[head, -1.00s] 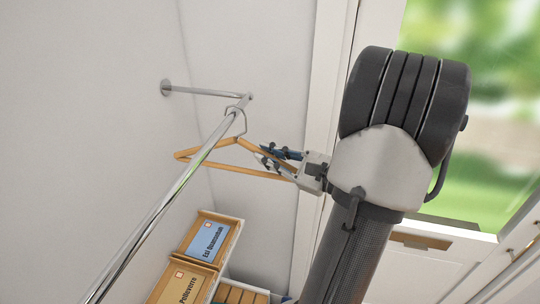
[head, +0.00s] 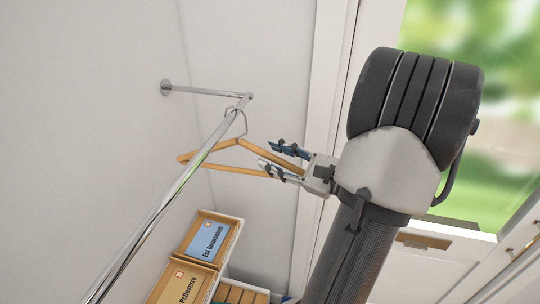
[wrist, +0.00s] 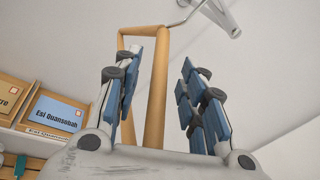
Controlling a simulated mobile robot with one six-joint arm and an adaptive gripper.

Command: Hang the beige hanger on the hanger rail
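The beige hanger (head: 228,168), wooden with a metal hook, hangs below the hanger rail (head: 166,203) in the head view. Its hook loops over the rail near the rail's far corner. My gripper (head: 270,157) is just right of the hanger's top, with its blue-padded fingers spread apart. In the wrist view, the hanger (wrist: 157,85) shows between and beyond the open fingers, and neither finger appears to press on it. The metal hook runs up to a piece of the rail (wrist: 222,14) at the top.
Labelled boxes (head: 210,240) stand on a shelf below the rail. A white wall lies behind and left of the rail. A door frame and a window (head: 500,130) are at the right, behind my arm.

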